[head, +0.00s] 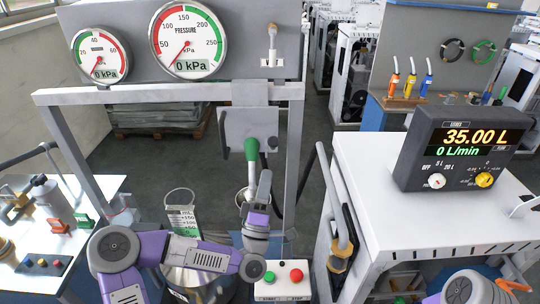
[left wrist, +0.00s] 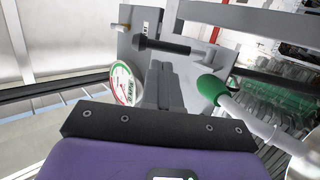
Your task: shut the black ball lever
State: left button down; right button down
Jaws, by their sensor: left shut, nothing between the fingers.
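The black lever (left wrist: 162,46) shows in the left wrist view as a dark bar lying roughly crosswise in front of a grey plate. My left gripper (head: 263,160) points up just below the plate, right of a green-handled lever (head: 251,149). Its fingers are shut and empty; in the left wrist view the closed fingers (left wrist: 164,82) lie just below the black lever. I cannot tell whether they touch it. My right gripper is out of view.
The green handle (left wrist: 211,88) is close to the right of my left fingers. Two pressure gauges (head: 188,40) sit above on the frame. A button box (head: 282,280) is below. A white cabinet with a flow display (head: 463,148) stands at the right.

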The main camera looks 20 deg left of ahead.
aim_at(273, 145)
pick_arm(q)
jog(key=x, duration=0.5)
jog(key=shift+w+r+p, duration=0.25)
jog(key=shift+w+p, duration=0.05)
jog(key=shift+p, duration=0.1)
